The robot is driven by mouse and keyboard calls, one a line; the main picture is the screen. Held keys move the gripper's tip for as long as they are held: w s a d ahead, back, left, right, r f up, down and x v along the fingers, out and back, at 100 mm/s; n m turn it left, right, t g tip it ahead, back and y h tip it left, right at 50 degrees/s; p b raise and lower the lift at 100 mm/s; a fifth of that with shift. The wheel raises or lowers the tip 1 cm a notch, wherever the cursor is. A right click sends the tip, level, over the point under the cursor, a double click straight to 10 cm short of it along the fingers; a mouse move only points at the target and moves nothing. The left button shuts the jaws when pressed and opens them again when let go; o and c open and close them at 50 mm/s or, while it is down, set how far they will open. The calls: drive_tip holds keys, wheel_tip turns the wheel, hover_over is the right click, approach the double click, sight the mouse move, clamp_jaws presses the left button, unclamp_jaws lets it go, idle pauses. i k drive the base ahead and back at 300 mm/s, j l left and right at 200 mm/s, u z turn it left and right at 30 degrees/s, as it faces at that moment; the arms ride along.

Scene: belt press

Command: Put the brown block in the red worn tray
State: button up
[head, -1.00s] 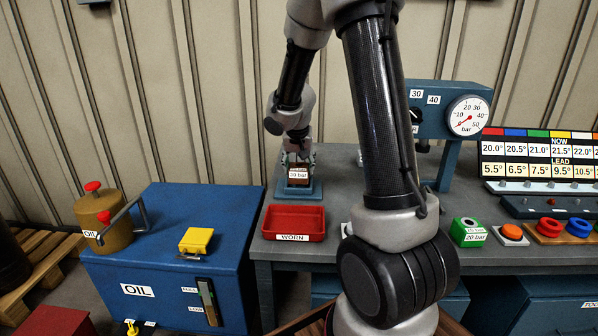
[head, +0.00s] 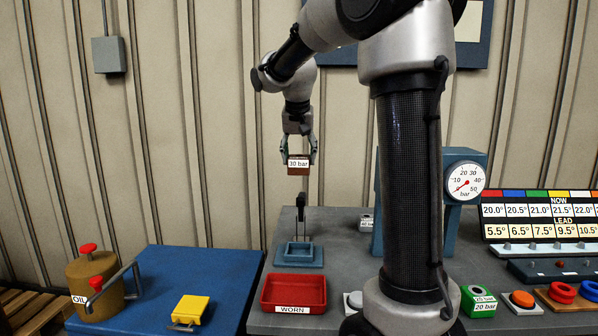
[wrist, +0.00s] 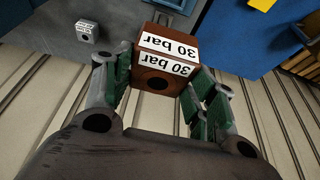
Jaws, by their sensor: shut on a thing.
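The brown block (head: 299,164), labelled "30 bar", is held in the air above a blue fixture. In the wrist view the brown block (wrist: 163,62) sits between the two green-padded fingers, with a dark round hole in its near face. My gripper (head: 298,158) is shut on it; it also shows in the wrist view (wrist: 160,82). The red tray (head: 293,292), labelled "WORN", stands on the grey bench in front of the fixture and looks empty. The block is above and behind the tray, apart from it.
The blue fixture (head: 299,255) with a dark upright post stands empty behind the tray. The blue oil cabinet (head: 150,285) with a yellow lidded box (head: 190,310) is at left. A green block (head: 478,301) and a gauge press (head: 464,182) are at right.

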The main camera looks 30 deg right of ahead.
sight(294, 297)
drive_tip(key=j+z, duration=0.15)
drive_tip(key=j, duration=0.25)
drive_tip(key=k+j+z, duration=0.15)
drive_tip(key=j, duration=0.25)
drive_tip(key=k+j+z, duration=0.15)
drive_tip(key=j, duration=0.25)
drive_tip(key=k+j+z, duration=0.15)
drive_tip(key=j, duration=0.25)
drive_tip(key=i, duration=0.05)
